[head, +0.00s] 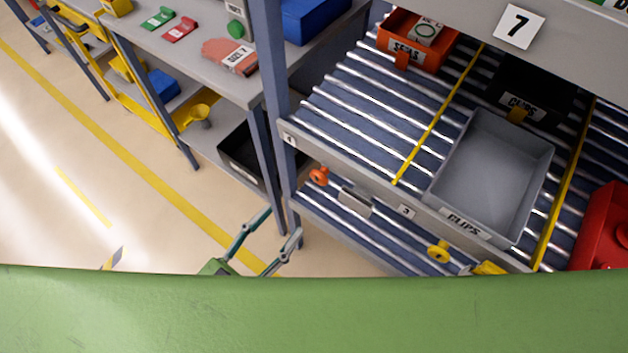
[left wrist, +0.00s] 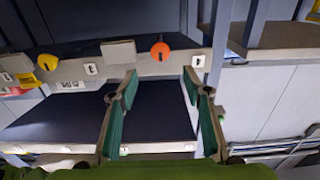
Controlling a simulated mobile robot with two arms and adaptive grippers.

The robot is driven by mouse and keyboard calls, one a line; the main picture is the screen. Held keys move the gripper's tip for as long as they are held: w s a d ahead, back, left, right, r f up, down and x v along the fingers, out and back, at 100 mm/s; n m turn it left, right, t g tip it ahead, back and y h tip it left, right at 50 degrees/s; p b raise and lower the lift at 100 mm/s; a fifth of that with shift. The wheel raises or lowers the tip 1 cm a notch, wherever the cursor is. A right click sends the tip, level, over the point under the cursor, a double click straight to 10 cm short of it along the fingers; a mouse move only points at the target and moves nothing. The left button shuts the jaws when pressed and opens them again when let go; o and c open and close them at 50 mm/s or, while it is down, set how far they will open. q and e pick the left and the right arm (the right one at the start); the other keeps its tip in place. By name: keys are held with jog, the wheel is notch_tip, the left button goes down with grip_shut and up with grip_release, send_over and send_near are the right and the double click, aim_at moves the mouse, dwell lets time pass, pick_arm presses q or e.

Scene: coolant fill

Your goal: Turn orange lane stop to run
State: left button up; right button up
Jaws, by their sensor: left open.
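The orange lane stop (head: 319,176) is a small round knob on the front rail of the flow rack, near the left post. It also shows in the left wrist view (left wrist: 160,51), straight ahead beyond my fingertips. I cannot tell which setting it points to. My left gripper (head: 283,222) is open and empty, below and left of the stop in the head view. In the left wrist view its two green-padded fingers (left wrist: 160,73) stand apart below the stop, not touching it. My right gripper is not in view.
A yellow lane stop (head: 438,250) sits further right on the rail, with a blank grey plate (head: 355,201) between the two stops. A grey CLIPS bin (head: 490,175) stands on the rollers above. The rack's blue post (head: 272,90) is close to my left gripper.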

aim_at(317, 181)
pick_arm(q)
jog(key=p+x, duration=0.1)
jog(key=x, duration=1.1)
jog(key=shift+w, duration=0.1)
grip_shut()
